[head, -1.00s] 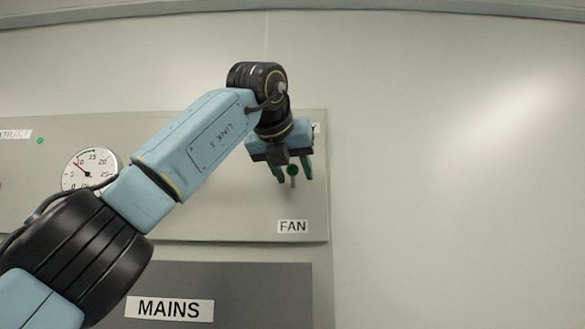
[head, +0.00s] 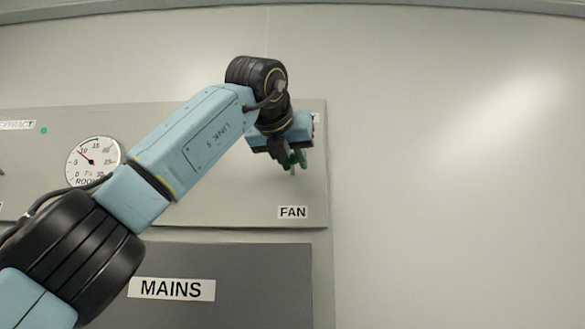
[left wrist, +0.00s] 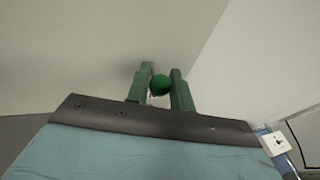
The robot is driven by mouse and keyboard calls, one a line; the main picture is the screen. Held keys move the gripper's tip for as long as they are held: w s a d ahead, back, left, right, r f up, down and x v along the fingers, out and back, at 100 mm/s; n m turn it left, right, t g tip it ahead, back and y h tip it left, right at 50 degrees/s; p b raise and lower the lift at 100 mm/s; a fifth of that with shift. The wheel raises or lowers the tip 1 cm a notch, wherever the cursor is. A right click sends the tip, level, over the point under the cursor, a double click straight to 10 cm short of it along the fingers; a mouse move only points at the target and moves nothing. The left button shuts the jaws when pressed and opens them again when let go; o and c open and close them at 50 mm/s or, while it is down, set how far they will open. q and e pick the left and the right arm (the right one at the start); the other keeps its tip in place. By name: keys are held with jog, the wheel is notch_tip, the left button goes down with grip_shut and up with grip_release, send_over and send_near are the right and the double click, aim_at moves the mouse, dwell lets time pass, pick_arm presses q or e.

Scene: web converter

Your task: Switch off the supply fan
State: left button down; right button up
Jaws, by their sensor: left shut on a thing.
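The fan switch is a small lever with a green ball tip on the panel, above the white FAN label (head: 293,212). In the left wrist view its green ball (left wrist: 160,85) sits between the two green fingers. My left gripper (head: 294,160) is shut on this lever in the head view, with the grey stem just showing below the fingertips. The fingers and wrist hide most of the lever in the head view. My right gripper is in neither view.
The light grey panel (head: 230,205) carries a round dial gauge (head: 92,160) at left. A darker MAINS panel (head: 250,290) is below, with its white label (head: 171,289). The wall (head: 450,180) to the right is bare. A white socket (left wrist: 275,143) shows in the left wrist view.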

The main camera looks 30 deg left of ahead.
pick_arm(q)
notch_tip(320, 180, down, 4)
jog(key=m+t+b, duration=0.1)
jog(key=t+b, duration=0.2)
jog(key=b, duration=0.3)
jog(key=m+t+y+b, duration=0.1)
jog(key=t+b, duration=0.2)
jog(key=b, duration=0.3)
jog(key=shift+r+t, duration=0.2)
jog(key=shift+t, duration=0.1)
jog(key=shift+m+t+b, duration=0.4)
jog(key=shift+t+b, duration=0.4)
jog(key=shift+b, duration=0.3)
jog(key=c, duration=1.3)
grip_release()
jog(key=shift+w, duration=0.1)
jog(key=shift+o, duration=0.2)
